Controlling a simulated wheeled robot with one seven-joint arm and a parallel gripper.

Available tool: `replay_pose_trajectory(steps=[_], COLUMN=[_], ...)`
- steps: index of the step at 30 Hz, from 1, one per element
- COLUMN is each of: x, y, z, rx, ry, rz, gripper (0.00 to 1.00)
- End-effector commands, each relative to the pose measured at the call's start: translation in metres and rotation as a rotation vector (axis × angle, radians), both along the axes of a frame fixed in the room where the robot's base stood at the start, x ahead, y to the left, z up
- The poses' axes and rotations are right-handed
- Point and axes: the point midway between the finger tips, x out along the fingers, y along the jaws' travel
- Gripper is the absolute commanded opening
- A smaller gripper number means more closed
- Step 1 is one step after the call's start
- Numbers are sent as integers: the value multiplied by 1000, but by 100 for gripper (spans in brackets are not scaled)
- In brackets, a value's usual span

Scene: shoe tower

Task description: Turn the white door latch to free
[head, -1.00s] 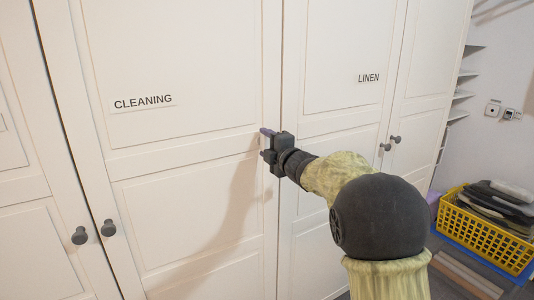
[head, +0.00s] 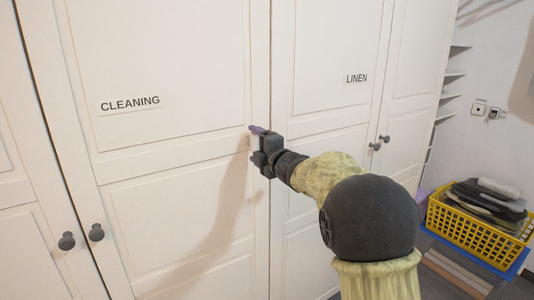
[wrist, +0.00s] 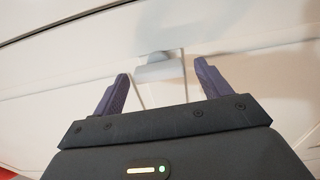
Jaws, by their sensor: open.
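The white door latch (wrist: 158,68) shows in the wrist view as a pale, small block with a wider plate behind it on the white door. It lies ahead of my gripper (wrist: 162,70), between the two purple fingertips, with a gap on each side. The fingers are apart and hold nothing. In the head view my gripper (head: 256,138) is at the door seam between CLEANING and LINEN, and it hides most of the latch there. I cannot tell how far the latch is turned, or exactly how deep the fingertips reach.
The CLEANING door (head: 180,150) and LINEN door (head: 335,105) look shut. Dark round knobs sit at the left (head: 96,232) and right (head: 384,139).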

Motion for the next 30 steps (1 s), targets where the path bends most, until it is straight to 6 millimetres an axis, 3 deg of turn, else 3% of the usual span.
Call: replay_pose_trajectory(steps=[8, 24, 30], x=[-28, -117, -138], y=[-19, -79, -94], z=[0, 0, 0], rx=[0, 1, -1], ry=[-1, -1, -1], rz=[-2, -2, -1], gripper=[76, 76, 76])
